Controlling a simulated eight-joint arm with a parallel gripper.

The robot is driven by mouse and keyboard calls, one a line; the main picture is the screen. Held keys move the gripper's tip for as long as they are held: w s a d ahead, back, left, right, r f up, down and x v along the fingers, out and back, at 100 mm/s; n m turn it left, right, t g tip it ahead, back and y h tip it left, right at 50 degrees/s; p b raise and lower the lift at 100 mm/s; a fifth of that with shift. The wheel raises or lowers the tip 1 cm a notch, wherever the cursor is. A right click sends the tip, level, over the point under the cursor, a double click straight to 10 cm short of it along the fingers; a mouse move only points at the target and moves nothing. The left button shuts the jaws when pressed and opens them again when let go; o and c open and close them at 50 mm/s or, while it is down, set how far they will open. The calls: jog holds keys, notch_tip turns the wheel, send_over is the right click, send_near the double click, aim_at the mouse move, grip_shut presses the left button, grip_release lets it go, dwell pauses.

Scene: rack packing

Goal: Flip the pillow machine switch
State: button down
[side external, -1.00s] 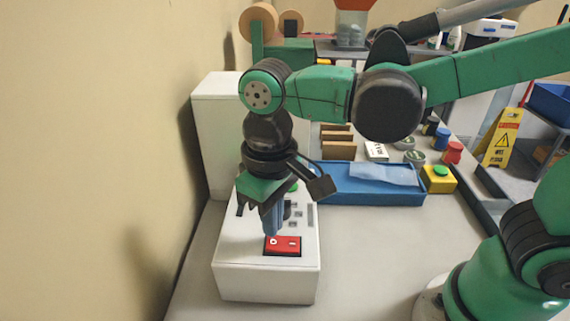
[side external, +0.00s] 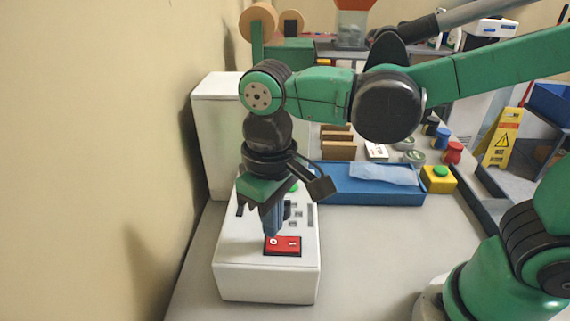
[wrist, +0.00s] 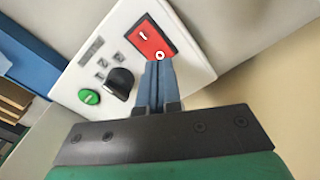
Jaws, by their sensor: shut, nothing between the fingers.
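The white pillow machine (side external: 265,280) stands on the bench, with a low control panel in front and a taller body (side external: 215,110) behind. Its red rocker switch (side external: 283,246) is marked O at the left end and I at the right end. The O end looks pressed down and the I end raised. My gripper (side external: 271,234) points down with its blue fingers shut and empty. Its tips are at the O end of the switch, seeming to touch it. The wrist view shows the switch (wrist: 151,38) just beyond the shut fingertips (wrist: 159,63).
A black knob (wrist: 120,82) and a green button (wrist: 89,97) sit on the panel near my fingers. A blue tray (side external: 370,190) and a yellow box with a green button (side external: 439,179) stand to the right. The wall is close on the left.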

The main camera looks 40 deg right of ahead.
aim_at(274, 240)
jog(key=shift+f, duration=1.1)
dwell(0.4)
jog(key=shift+r, duration=3.5)
jog(key=d+f+m+t, duration=0.1)
jog(key=d+t, duration=0.2)
jog(key=d, duration=0.4)
jog(key=w+d+f+m+t, duration=0.1)
jog(key=d+f+m+t, duration=0.1)
jog(key=d+t, duration=0.2)
jog(key=d, duration=0.2)
jog(key=shift+w+d+f, duration=0.15)
jog(key=shift+d+f, duration=0.15)
jog(key=shift+d, duration=0.1)
